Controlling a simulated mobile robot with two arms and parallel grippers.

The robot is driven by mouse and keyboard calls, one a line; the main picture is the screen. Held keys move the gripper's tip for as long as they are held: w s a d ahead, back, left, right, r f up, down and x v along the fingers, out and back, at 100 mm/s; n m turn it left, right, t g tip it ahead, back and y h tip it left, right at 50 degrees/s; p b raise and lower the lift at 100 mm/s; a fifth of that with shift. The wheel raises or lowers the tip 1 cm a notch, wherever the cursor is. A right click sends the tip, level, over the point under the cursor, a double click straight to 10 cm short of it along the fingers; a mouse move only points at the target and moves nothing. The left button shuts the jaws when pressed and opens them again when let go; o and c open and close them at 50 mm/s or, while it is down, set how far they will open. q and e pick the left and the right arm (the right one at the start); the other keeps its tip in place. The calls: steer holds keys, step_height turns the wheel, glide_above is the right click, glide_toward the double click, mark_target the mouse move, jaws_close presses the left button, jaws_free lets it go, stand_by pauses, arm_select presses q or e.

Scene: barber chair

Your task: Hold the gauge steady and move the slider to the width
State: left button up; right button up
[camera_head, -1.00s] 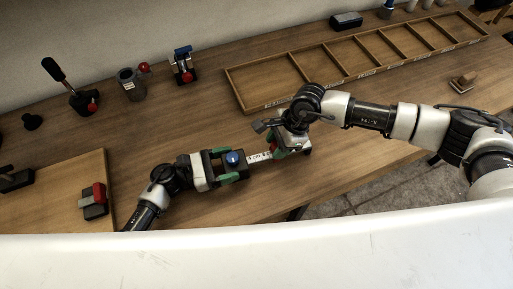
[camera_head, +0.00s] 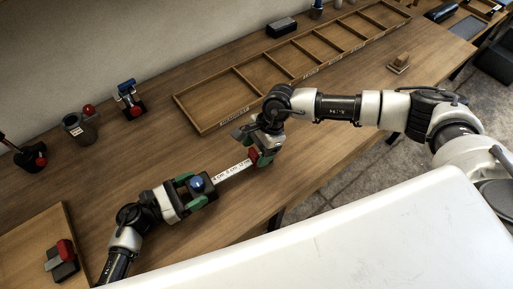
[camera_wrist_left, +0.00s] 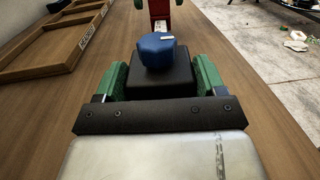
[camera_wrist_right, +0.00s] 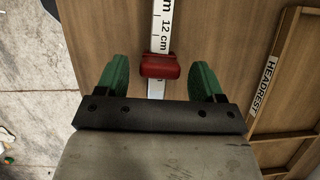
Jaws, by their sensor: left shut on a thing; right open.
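The gauge has a black block (camera_wrist_left: 160,80) with a blue knob (camera_wrist_left: 155,48), a white ruler strip (camera_head: 232,172) with cm marks, and a red slider (camera_wrist_right: 160,67) on the strip. My left gripper (camera_head: 197,188) is shut on the black block, with green fingers on both its sides. My right gripper (camera_wrist_right: 160,68) is open, its green fingers on either side of the slider with gaps to it. "12 cm" shows on the strip just beyond the slider in the right wrist view. The slider (camera_head: 253,155) is partly hidden by my right gripper in the head view.
A divided wooden tray (camera_head: 238,112) with labels, including HEADREST, lies behind the gauge. A red-and-black item (camera_head: 62,262) sits on a board at left. A blue-topped device (camera_head: 130,98) and a grey cup (camera_head: 80,128) stand at the back. A small wooden block (camera_head: 400,62) is at right.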

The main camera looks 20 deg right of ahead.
steer(key=shift+r, duration=0.1)
steer(key=v, duration=1.2)
steer(key=shift+d, duration=0.1)
